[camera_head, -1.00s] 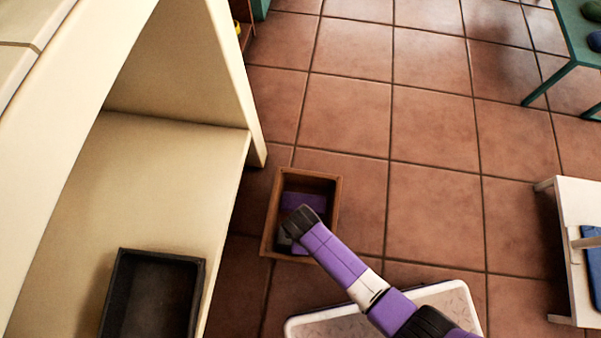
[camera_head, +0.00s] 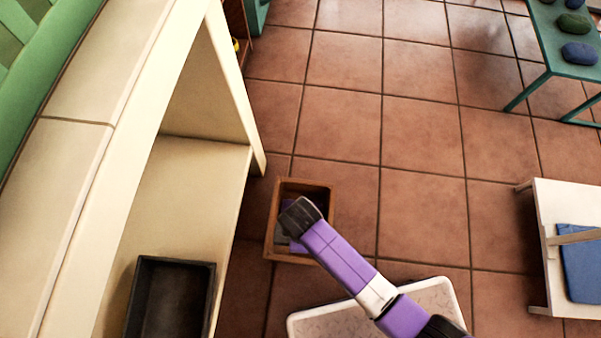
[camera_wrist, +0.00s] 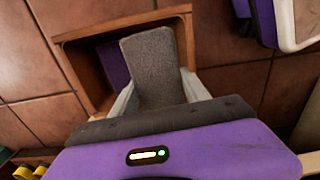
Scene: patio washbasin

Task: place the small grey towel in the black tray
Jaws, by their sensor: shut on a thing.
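The small grey towel (camera_wrist: 157,60) looks like a speckled grey slab in the wrist view. My gripper (camera_wrist: 160,88) is shut on it, one pale finger on each side. In the head view my gripper (camera_head: 298,216) is over a wooden box (camera_head: 329,208) on the floor and hides most of the towel and the box's inside. The towel's far end is over the box's opening; I cannot tell whether it is clear of the box. The black tray (camera_head: 210,300) stands on the cream shelf at the lower left, cut off by the picture's bottom edge, and its visible part looks empty.
A purple thing (camera_wrist: 113,62) lies in the wooden box. The cream shelf's upright (camera_head: 237,100) and upper slab (camera_head: 90,150) stand around the tray's space. A white bench (camera_head: 540,240) with a blue cloth is at right. A green table (camera_head: 560,62) is farther back. Tiled floor between is clear.

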